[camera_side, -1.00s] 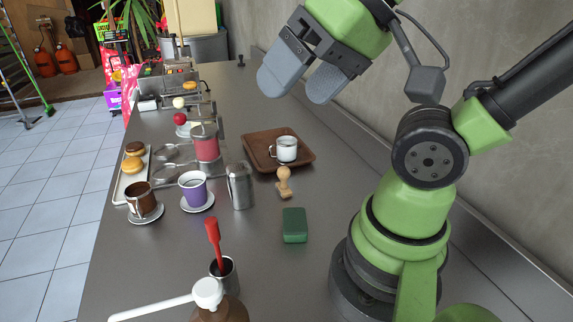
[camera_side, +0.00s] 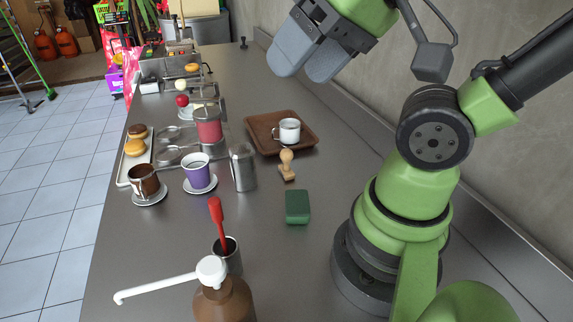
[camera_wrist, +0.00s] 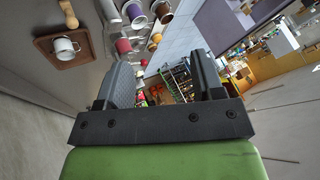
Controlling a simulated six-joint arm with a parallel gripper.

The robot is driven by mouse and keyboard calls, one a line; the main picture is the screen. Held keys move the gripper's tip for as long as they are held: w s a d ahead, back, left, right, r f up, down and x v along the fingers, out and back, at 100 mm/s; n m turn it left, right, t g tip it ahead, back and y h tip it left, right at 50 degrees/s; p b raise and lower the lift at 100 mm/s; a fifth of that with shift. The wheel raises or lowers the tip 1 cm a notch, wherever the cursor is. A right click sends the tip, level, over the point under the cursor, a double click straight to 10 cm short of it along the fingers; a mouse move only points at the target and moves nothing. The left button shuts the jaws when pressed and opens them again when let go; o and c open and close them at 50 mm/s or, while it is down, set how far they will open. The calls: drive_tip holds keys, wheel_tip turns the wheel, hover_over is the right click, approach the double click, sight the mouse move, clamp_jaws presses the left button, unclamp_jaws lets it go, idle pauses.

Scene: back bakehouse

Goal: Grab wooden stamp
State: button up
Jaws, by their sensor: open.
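The wooden stamp (camera_side: 287,166) stands upright on the grey counter, its knobbed handle on top of a flat base. It is just in front of the brown square tray and right of a steel pitcher. In the wrist view the stamp (camera_wrist: 69,14) shows at the upper left edge, partly cut off. My gripper (camera_side: 308,58) is raised well above the counter, beyond and above the stamp, with nothing between its grey fingers. In the wrist view the two fingers (camera_wrist: 163,80) stand apart.
The brown tray (camera_side: 259,143) bears a white mug (camera_side: 289,131). A steel pitcher (camera_side: 243,168), a purple cup (camera_side: 197,175) and a red-filled glass press (camera_side: 208,130) stand left of the stamp. A green block (camera_side: 297,207) lies in front. A brown pump bottle (camera_side: 224,302) is nearest. The counter's right side is mostly clear.

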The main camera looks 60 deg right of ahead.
drive_tip(key=w+f+t, duration=0.1)
drive_tip(key=w+f, duration=0.1)
drive_tip(key=w, duration=0.9)
drive_tip(key=m+g+h, duration=0.3)
drive_tip(key=g+h, duration=0.4)
approach(286, 152)
drive_tip(key=x, duration=0.2)
drive_tip(key=shift+x, duration=4.85)
